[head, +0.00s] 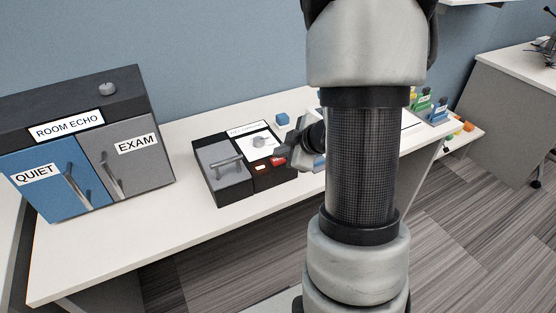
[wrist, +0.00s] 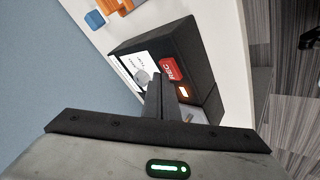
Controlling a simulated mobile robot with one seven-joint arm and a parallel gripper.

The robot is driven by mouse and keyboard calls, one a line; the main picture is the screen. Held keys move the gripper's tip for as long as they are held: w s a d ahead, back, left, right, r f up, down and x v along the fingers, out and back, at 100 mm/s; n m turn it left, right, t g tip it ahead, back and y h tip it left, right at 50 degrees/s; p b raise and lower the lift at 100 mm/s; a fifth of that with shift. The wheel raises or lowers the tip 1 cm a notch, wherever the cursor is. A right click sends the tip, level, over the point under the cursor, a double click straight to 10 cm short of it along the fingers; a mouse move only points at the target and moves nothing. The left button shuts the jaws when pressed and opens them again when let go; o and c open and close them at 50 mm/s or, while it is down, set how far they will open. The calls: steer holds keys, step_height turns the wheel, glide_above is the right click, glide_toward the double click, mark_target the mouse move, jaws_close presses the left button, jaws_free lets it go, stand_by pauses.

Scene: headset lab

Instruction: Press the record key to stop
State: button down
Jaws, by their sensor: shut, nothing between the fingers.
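The record key is a red key marked REC (wrist: 172,71) on a black control box (wrist: 197,49). An orange-lit lamp (wrist: 183,92) glows beside the key in the wrist view. In the head view the red key (head: 278,161) sits at the box's right part, with the box's dark front wall (head: 240,195) below. My gripper (wrist: 155,82) is shut and empty, its fingertips over the box close to the key and dial; I cannot tell whether they touch anything. In the head view my arm hides most of the gripper.
The box has a grey lid with a handle (head: 226,161) and a round dial (head: 259,141). A ROOM ECHO cabinet (head: 125,85) with QUIET and EXAM doors stands left. A blue block (head: 282,119) lies behind the box. The white table (head: 110,243) is clear in front.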

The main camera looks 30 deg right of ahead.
mark_target(281, 162)
steer(key=shift+f+b, duration=0.3)
steer(key=shift+f, duration=0.1)
stand_by(0.6)
stand_by(0.3)
steer(key=shift+r+p, duration=0.85)
steer(key=shift+p, duration=0.1)
step_height(281, 162, up, 5)
steer(key=p, duration=0.5)
stand_by(0.4)
